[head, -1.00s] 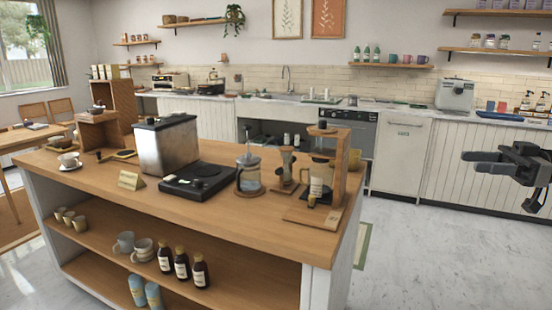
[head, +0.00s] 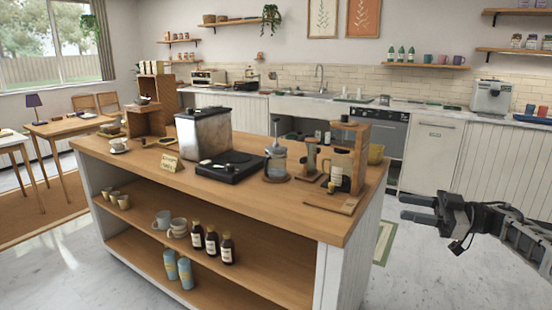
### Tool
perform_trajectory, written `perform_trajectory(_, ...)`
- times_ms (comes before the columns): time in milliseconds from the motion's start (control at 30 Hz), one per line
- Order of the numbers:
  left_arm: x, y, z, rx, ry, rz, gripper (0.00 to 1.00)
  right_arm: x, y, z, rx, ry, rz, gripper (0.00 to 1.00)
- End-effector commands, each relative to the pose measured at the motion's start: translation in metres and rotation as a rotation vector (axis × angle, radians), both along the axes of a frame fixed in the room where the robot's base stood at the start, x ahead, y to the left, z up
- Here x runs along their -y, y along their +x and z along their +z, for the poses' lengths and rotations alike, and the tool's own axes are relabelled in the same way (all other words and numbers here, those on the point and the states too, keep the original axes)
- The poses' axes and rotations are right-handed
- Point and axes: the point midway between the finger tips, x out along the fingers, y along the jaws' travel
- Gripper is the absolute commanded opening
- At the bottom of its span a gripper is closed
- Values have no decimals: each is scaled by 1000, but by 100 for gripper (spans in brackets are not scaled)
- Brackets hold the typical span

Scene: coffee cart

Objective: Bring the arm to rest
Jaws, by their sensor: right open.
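My right gripper (head: 418,208) reaches in from the right edge of the head view. Its two dark fingers point left and stand apart, with nothing between them. It hangs in free air to the right of the wooden coffee cart (head: 290,215), clear of the cart's right end. My left gripper is not in view.
The cart top holds a metal box (head: 203,132), a black scale or hot plate (head: 231,166), a French press (head: 277,160) and a wooden dripper stand (head: 361,160). Bottles (head: 212,243) and cups stand on its shelves. Open floor (head: 420,270) lies right of the cart.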

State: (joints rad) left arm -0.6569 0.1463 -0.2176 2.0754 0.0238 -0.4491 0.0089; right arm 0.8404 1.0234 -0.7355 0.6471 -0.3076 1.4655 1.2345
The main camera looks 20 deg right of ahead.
Motion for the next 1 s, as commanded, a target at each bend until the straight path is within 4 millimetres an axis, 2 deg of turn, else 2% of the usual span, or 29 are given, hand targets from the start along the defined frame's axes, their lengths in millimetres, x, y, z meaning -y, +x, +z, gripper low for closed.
perform_trajectory(33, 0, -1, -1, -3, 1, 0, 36, -32, 9, -28, 4, 14, 6, 45)
perform_trajectory(133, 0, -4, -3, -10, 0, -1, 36, -91, 20, -77, 29, 38, -32, 45)
perform_trajectory(267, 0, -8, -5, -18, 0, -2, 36, -169, 13, -139, 27, 73, -125, 45)
perform_trajectory(300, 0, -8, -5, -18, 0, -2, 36, -193, 6, -156, 17, 83, -164, 45)
perform_trajectory(367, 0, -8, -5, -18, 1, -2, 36, -227, -10, -182, -14, 92, -235, 45)
perform_trajectory(400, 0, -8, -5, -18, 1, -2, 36, -249, -23, -198, -43, 95, -288, 45)
perform_trajectory(500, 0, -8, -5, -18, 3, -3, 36, -289, -63, -229, -146, 73, -423, 45)
perform_trajectory(633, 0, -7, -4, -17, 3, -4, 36, -317, -123, -255, -326, -1, -577, 45)
perform_trajectory(800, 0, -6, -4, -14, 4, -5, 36, -324, -193, -270, -548, -127, -683, 45)
perform_trajectory(900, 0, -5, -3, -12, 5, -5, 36, -322, -218, -273, -627, -180, -703, 45)
perform_trajectory(1000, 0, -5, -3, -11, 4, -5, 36, -321, -230, -273, -663, -208, -708, 45)
